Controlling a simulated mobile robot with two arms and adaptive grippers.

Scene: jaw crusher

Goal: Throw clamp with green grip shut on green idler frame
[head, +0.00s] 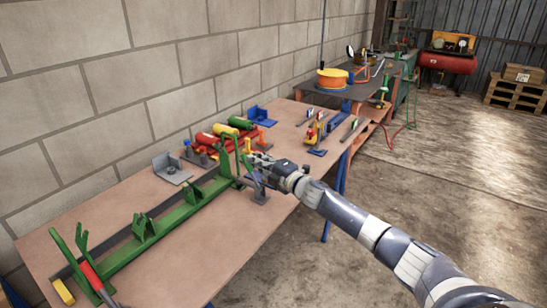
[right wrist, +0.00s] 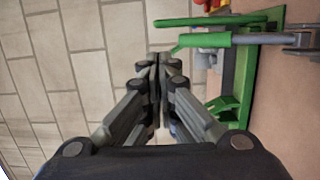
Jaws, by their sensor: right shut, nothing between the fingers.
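The green idler frame (head: 180,213) lies along the table, with upright posts at its ends. In the right wrist view its green end (right wrist: 243,75) shows at the upper right. The clamp with the green grip (right wrist: 205,40) stands at the frame's far end. Its grip points up and away from the table, and its grey metal part (right wrist: 298,40) is nearer the tabletop. In the head view my arm partly hides this clamp. My right gripper (right wrist: 157,60) is shut and empty, with its fingertips close to the grip's free end; contact cannot be told. My left gripper is out of view.
A clamp with a red grip (head: 92,275) is at the frame's near end. A grey bracket (head: 171,168) lies beside the frame. Red, green and yellow cylinders (head: 222,130) and blue parts (head: 262,115) stand behind. The table (head: 245,225) is clear at its front right.

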